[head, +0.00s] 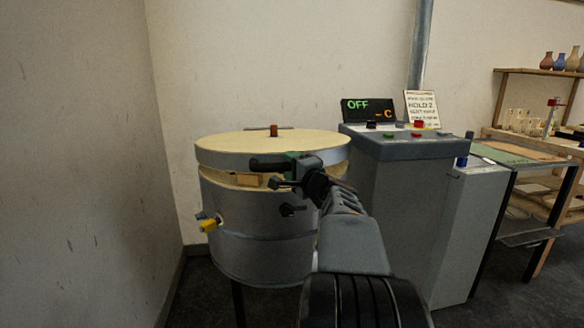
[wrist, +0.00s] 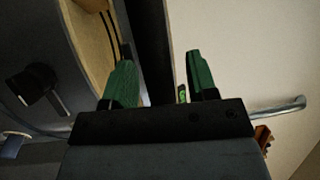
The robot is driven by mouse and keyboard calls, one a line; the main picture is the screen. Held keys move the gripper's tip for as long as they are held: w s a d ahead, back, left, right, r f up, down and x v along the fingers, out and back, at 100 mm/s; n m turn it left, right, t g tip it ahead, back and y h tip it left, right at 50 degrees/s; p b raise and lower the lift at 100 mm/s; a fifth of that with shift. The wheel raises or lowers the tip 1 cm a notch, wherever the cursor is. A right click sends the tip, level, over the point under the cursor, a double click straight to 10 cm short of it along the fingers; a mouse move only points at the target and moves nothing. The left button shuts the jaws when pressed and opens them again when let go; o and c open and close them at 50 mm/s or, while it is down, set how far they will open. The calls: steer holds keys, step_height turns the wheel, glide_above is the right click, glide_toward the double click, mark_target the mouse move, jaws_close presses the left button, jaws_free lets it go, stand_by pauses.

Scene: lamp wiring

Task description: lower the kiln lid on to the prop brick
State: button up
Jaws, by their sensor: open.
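The kiln (head: 262,225) is a round grey metal drum on the left in the head view. Its lid (head: 228,141), with a pale top and grey rim, is almost level just above it, with a narrow gap at the front. The tan prop brick (head: 247,180) shows in that gap; I cannot tell whether the lid touches it. My gripper (head: 290,169) is at the lid's front by the black handle (head: 264,164). In the wrist view the green jaws (wrist: 158,82) are open, with a dark bar between them. The pale kiln rim (wrist: 92,42) shows at left.
A grey control cabinet (head: 388,210) stands close right of the kiln, with a display (head: 368,110) reading OFF. A yellow plug-like part (head: 208,225) sticks out at the kiln's left. A bench (head: 528,157) and shelves are farther right. Walls are behind and left.

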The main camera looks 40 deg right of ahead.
steer(key=s+a+f+p, duration=0.1)
steer(key=s, duration=1.2)
steer(key=shift+s+a+f, duration=0.2)
steer(key=shift+s+a, duration=0.1)
steer(key=shift+a, duration=0.1)
